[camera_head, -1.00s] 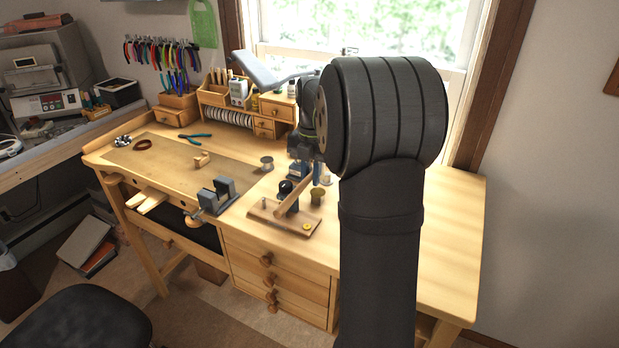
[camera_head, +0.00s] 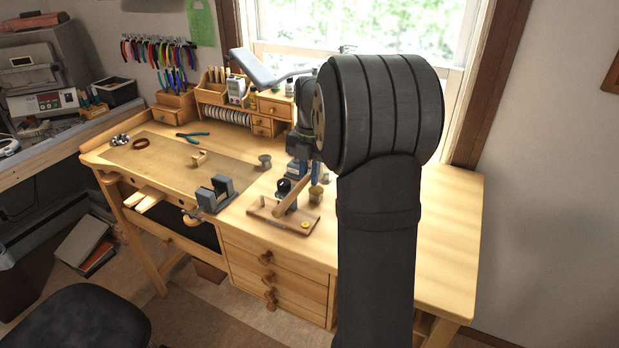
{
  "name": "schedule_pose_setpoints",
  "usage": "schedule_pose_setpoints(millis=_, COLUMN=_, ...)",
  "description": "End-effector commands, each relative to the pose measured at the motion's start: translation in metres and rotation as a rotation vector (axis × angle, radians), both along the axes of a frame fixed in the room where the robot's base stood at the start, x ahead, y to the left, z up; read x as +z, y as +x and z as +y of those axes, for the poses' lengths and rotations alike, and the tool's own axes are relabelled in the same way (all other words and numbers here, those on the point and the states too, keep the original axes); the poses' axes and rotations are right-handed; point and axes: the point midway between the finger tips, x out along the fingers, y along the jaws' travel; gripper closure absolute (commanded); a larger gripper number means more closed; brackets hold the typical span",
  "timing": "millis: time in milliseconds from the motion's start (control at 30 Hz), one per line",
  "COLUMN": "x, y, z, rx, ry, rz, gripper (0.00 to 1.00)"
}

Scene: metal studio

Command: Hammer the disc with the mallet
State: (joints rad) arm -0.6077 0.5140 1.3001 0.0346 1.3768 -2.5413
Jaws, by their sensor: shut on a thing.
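The mallet (camera_head: 291,198) shows as a tan wooden bar slanting down to the left over the small wooden board. My gripper (camera_head: 316,174) is at the bar's upper end, partly hidden behind my arm, and is shut on the mallet. The fingers are small and hard to make out. A small gold disc (camera_head: 305,225) lies on the right front part of the wooden board (camera_head: 270,219). The lower end of the mallet is to the left of the disc and apart from it in this view.
A grey vise (camera_head: 215,193) stands left of the board. An olive cup (camera_head: 316,194) stands behind the board on the right, and a grey spool (camera_head: 265,162) farther back. Pliers (camera_head: 193,136) lie at the back left. The bench's right side (camera_head: 450,230) is clear.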

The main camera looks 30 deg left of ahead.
Motion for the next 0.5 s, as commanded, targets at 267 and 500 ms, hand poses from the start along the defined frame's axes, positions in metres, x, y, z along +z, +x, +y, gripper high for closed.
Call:
schedule_pose_setpoints(millis=267, x=0.006, y=-0.004, z=0.005, rx=0.000, ry=0.000, rz=0.000, gripper=1.00)
schedule_pose_setpoints(millis=500, x=-0.022, y=-0.005, z=0.004, rx=0.000, ry=-0.003, rz=0.005, gripper=1.00)
